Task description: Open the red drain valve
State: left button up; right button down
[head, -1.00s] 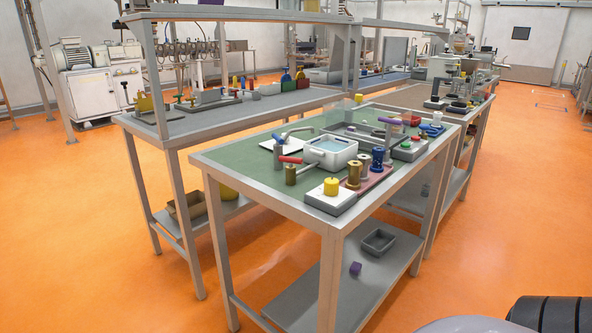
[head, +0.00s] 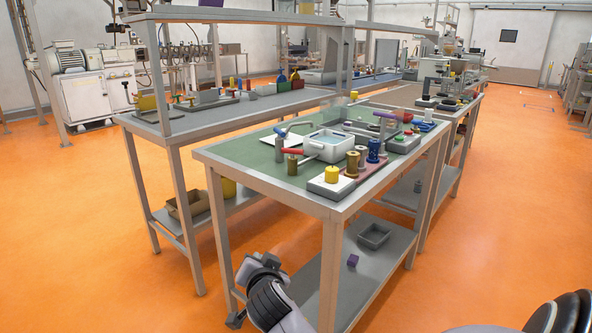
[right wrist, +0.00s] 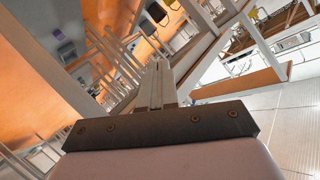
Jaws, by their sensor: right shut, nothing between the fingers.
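The red drain valve shows as a red lever handle (head: 293,152) on the green-topped table in the head view. It lies close to a brass post (head: 293,167) and the grey pipe at the left of a white basin (head: 327,149). The lever looks roughly level; how it joins the pipe is too small to tell. My right gripper (right wrist: 160,70) shows in the right wrist view with its fingers together and nothing between them. It is away from the valve. Part of one of my arms shows at the bottom of the head view, below the tabletop, with no fingers clearly seen.
A yellow knob on a white block (head: 331,184), brass and blue spools (head: 373,150) and a purple-handled lever (head: 386,115) crowd the table's right part. Its front-left top is bare. A grey bin (head: 374,236) and a purple cube (head: 352,260) lie on the lower shelf.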

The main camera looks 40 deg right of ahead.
pick_arm(q)
jog(key=shift+w+d+f+b, duration=0.1)
jog(key=shift+w+f+b, duration=0.05)
jog(key=shift+b, duration=0.3)
pick_arm(e)
jog(key=w+d+r+m+g+h, duration=0.1)
jog(key=d+r+m+g+h, duration=0.1)
jog(key=r+m, duration=0.6)
jog(key=w+d+r+m+g+h, duration=0.1)
jog(key=d+r+m+h, duration=0.3)
jog(key=r+m, duration=0.5)
notch_tip(320, 180, up, 3)
jog(key=shift+w+d+f+g+h, duration=0.15)
jog(key=shift+d+g+h, duration=0.35)
jog(key=shift+d, duration=0.7)
pick_arm(q)
jog(key=shift+d, duration=0.15)
pick_arm(e)
jog(key=shift+w, duration=0.1)
